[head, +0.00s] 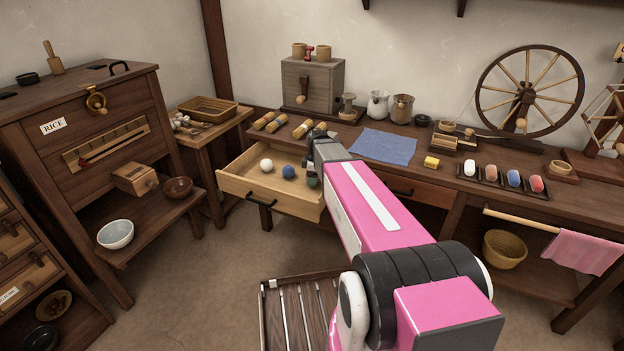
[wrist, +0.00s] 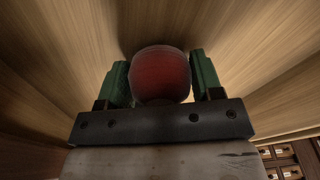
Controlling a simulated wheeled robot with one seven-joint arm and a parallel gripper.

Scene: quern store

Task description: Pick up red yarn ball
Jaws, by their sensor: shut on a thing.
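The red yarn ball (wrist: 162,76) sits between the two green fingers of my gripper (wrist: 163,84) in the wrist view, with wooden boards of the drawer around it. My gripper (head: 312,180) is shut on the ball, inside the open drawer (head: 236,186) at its right end. In the head view the red ball is hidden behind my gripper and arm. A white ball (head: 266,165) and a blue ball (head: 288,172) lie in the drawer to the left of my gripper.
The bench top above holds a blue cloth (head: 383,146), a yellow block (head: 431,162), a tray of colored rolls (head: 502,183) and a spinning wheel (head: 528,92). A side table with a basket (head: 207,110) stands left of the drawer. Open floor (head: 205,270) lies in front.

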